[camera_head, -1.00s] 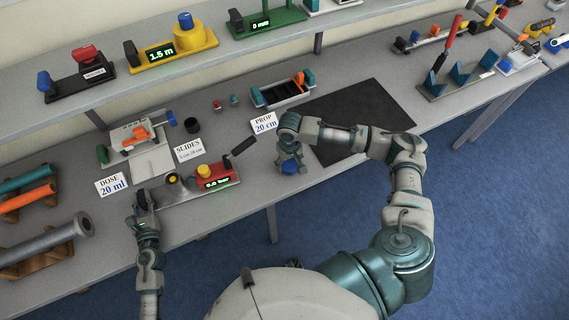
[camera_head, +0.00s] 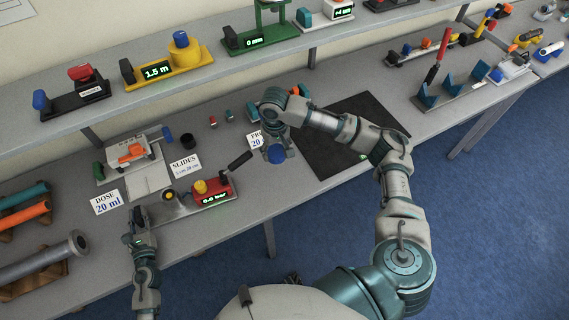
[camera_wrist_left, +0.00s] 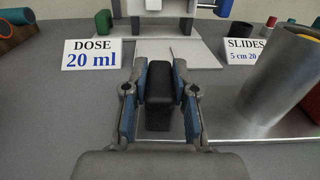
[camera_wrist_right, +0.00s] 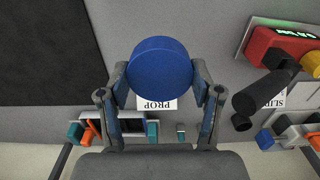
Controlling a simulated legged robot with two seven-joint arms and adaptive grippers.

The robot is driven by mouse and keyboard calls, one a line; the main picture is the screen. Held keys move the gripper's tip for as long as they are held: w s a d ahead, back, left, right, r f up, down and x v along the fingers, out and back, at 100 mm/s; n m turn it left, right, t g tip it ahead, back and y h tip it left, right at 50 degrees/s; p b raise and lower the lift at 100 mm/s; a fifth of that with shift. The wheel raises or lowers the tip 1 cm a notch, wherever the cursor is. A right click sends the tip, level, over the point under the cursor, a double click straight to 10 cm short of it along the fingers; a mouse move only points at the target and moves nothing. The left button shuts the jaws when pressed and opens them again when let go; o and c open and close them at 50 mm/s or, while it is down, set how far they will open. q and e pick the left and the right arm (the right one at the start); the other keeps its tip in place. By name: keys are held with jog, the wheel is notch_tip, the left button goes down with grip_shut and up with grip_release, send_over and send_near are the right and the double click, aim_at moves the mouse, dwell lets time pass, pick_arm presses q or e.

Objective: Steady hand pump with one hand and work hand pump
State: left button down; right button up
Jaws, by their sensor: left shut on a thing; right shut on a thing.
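The hand pump has a red body (camera_head: 213,195) with a green display, a yellow knob, a black lever (camera_head: 238,161) tilted up to the right, and a grey base plate. Its metal cylinder (camera_wrist_left: 283,72) stands large at right in the left wrist view. My left gripper (camera_head: 138,213) is shut on a black block (camera_wrist_left: 158,95) at the pump's left end. My right gripper (camera_wrist_right: 160,80) is shut on a blue round piece (camera_wrist_right: 160,68), right of the lever and apart from it. The blue piece also shows in the head view (camera_head: 276,155).
The PROP card (camera_head: 254,140) is partly hidden behind my right gripper. A dark mat (camera_head: 345,150) lies to the right. The SLIDES card (camera_head: 186,166) and DOSE card (camera_head: 107,202) stand near the pump. Pipes on racks (camera_head: 40,265) lie at left. A shelf (camera_head: 200,80) runs behind.

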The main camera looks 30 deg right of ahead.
jog(key=w+a+r, duration=0.3)
jog(key=w+r, duration=0.1)
jog(key=w, duration=0.1)
send_over(168, 195)
jog(key=shift+w+f, duration=0.1)
jog(key=shift+f, duration=0.75)
jog(key=shift+a, duration=0.1)
jog(key=shift+f, duration=2.2)
jog(key=shift+s+f, duration=0.2)
jog(key=shift+f, duration=0.85)
jog(key=o, duration=1)
jog(key=shift+c, duration=0.2)
